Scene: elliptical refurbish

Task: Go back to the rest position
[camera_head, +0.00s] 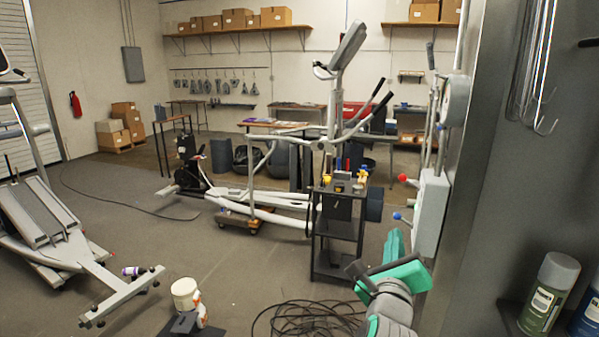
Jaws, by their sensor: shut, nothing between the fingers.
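My arm, teal and grey, rises from the bottom edge right of centre (390,285). A dark grey part of it juts out to the left. The arm stands in front of a grey panel and to the right of a black cart (335,232). I see no object held by the arm.
A grey elliptical machine (290,200) stands mid-room behind the cart. Cables (305,320) lie coiled on the floor left of my arm. A white tub (185,293) stands at lower left. A grey wall panel (487,160) and spray cans (549,292) are close on the right.

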